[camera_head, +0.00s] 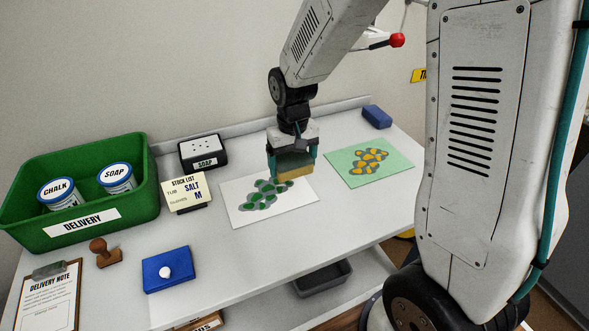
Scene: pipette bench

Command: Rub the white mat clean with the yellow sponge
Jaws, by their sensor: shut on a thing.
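The white mat (290,204) lies flat on the bench near the middle, with green and grey blotches across its centre. My gripper (293,163) is over the mat's far right part, pointing down. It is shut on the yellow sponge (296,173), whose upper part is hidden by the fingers. The sponge is at or just above the mat, beside the right end of the blotches; I cannot tell whether it touches.
A green mat (397,169) with orange blotches lies to the right, a blue block (377,117) behind it. A soap dish (203,152), stock card (186,193) and green delivery crate (143,207) with tubs stand left. A blue box (167,271) and stamp (104,253) are front left.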

